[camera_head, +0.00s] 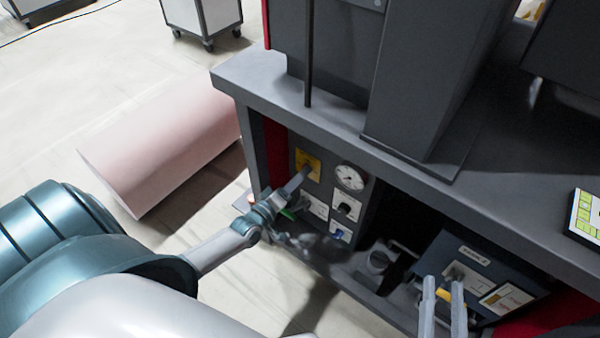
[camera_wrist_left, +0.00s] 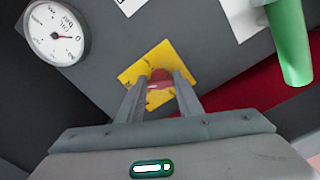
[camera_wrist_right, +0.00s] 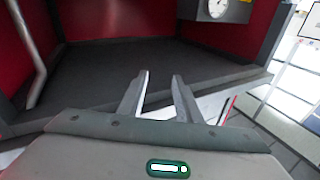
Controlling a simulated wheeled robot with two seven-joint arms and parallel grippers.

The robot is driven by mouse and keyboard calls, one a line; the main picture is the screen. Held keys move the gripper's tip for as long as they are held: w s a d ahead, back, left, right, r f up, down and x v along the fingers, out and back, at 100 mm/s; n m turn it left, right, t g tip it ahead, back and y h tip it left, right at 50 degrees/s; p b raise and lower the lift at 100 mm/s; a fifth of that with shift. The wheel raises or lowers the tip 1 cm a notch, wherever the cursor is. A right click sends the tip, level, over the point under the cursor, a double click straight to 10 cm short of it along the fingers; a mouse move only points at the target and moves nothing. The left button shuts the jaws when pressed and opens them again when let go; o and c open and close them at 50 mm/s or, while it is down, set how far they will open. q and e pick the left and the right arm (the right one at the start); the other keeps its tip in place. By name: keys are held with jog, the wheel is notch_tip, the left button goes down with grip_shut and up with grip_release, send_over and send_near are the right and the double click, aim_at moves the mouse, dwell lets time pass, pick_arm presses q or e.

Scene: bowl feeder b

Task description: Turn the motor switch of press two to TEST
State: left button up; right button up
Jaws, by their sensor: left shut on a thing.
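In the left wrist view, my left gripper (camera_wrist_left: 160,88) is shut on a red knob (camera_wrist_left: 163,76) on a yellow plate (camera_wrist_left: 137,70). The head view also shows the left gripper (camera_head: 304,172) at this yellow plate (camera_head: 308,160), on a dark front panel of the press; the knob is hidden there. My right gripper (camera_head: 443,285) is open and empty at the lower right, in front of a dark box (camera_head: 480,252) with a small label and a white card. I cannot read the switch markings.
A round gauge (camera_head: 350,178) and a black knob (camera_head: 347,210) sit right of the yellow plate. A green handle (camera_wrist_left: 288,45) is close to the left gripper. The grey press table (camera_head: 290,108) overhangs the panel.

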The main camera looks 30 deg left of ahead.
pick_arm(q)
jog(key=m+p, duration=0.4)
jog(key=m, duration=0.8)
jog(key=shift+a+f+p, duration=0.1)
jog(key=shift+f+p, duration=0.05)
jog(key=shift+p, duration=0.15)
pick_arm(e)
jog(key=s+d+f+g+h, duration=0.1)
jog(key=s+d+f+g, duration=0.1)
jog(key=f+g, duration=0.3)
jog(key=s+d+f+g+h, duration=0.2)
jog(key=f+g, duration=0.3)
jog(key=f, duration=0.4)
jog(key=shift+s+d+f+m, duration=0.3)
jog(key=shift+s+d, duration=0.3)
jog(key=shift+s, duration=0.25)
pick_arm(q)
jog(key=shift+m, duration=0.3)
jog(key=o, duration=1)
jog(key=shift+o, duration=0.2)
jog(key=s+a+p, duration=0.1)
jog(key=s, duration=1.6)
jog(key=shift+s+a, duration=0.2)
pick_arm(e)
jog(key=shift+s+d+f+g+h, duration=0.15)
jog(key=shift+d+g+h, duration=0.15)
jog(key=shift+d, duration=0.15)
jog(key=shift+s+d+f+g+h, duration=0.1)
jog(key=shift+d+g+h, duration=0.1)
jog(key=shift+d+g, duration=0.15)
